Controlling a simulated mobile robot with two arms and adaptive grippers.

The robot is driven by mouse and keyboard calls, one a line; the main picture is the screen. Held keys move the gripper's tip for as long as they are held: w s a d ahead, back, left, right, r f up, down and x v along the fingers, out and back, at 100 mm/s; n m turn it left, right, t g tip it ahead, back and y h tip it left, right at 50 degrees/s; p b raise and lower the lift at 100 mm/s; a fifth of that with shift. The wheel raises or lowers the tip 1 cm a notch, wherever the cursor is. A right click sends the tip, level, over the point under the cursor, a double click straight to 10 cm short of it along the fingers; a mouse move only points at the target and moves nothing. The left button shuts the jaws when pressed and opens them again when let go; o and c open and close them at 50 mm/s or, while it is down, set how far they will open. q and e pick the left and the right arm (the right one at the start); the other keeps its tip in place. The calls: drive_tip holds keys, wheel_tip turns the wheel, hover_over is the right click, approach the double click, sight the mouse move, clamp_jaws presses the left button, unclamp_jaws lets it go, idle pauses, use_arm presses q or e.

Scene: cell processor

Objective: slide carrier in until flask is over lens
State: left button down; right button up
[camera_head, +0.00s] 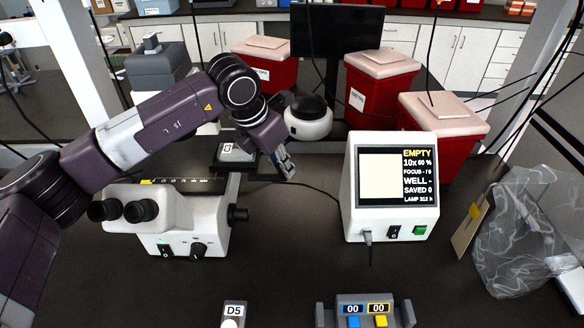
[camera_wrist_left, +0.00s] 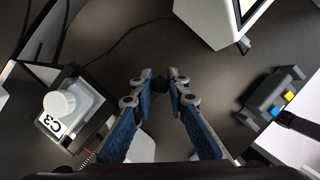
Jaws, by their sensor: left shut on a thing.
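The microscope (camera_head: 190,222) stands left of centre with its eyepieces toward the left. The flask labelled C3 (camera_head: 240,154) sits in a dark carrier (camera_head: 262,178) on the right, far side of the microscope. In the left wrist view, the flask (camera_wrist_left: 70,108), with a white cap, lies left of the fingers in the carrier's dark frame (camera_wrist_left: 72,74). My left gripper (camera_head: 288,170) is at the carrier's right end; its fingertips (camera_wrist_left: 160,86) close on a small dark knob, apparently the carrier's handle. The lens is hidden. My right gripper is out of view.
A white display unit (camera_head: 345,205) reads EMPTY and WELL -. A flask labelled D5 (camera_head: 232,312) and a counter reading 00 00 (camera_head: 365,300) stand at the front. Red bins (camera_head: 380,90) stand behind; a clear bag (camera_head: 520,240) lies right.

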use_arm(q)
drive_tip(key=a+b, duration=0.4)
drive_tip(key=a, duration=0.8)
drive_tip(key=shift+a, duration=0.35)
drive_tip(key=c, duration=1.9)
unclamp_jaws()
drive_tip(key=v, duration=1.2)
drive_tip(key=shift+s, duration=0.1)
